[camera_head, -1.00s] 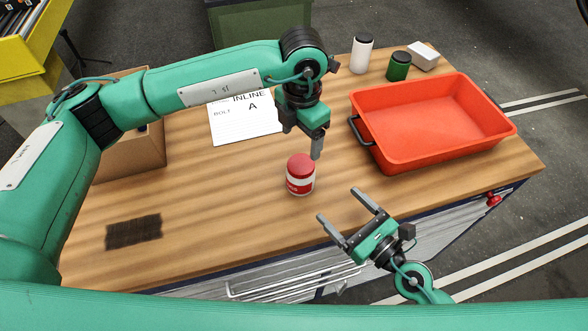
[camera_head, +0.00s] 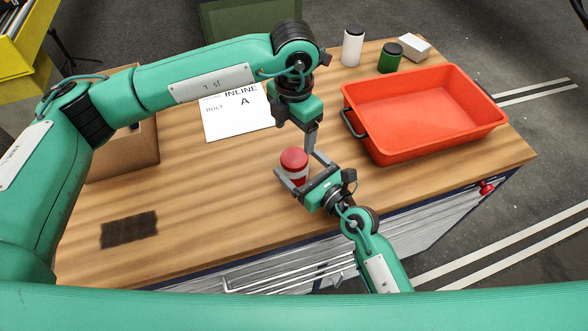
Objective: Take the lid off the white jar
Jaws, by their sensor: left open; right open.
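A white jar (camera_head: 295,178) with a red lid (camera_head: 294,159) and a red label stands upright near the middle of the wooden table. My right gripper (camera_head: 296,164) is open, with one finger on each side of the jar, coming from the front. Its fingers hide part of the jar's lower body; I cannot tell whether they touch it. My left gripper (camera_head: 310,142) points down just behind and right of the lid, open. Its fingers overlap in this view, and nothing shows between them. The lid sits on the jar.
A red tray (camera_head: 425,150) with a dark handle stands to the right. A white bottle with a black cap (camera_head: 353,46), a green jar (camera_head: 390,58) and a small white box (camera_head: 414,47) stand behind. A paper sheet (camera_head: 235,118), cardboard box (camera_head: 122,160) and dark mat (camera_head: 129,230) lie left.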

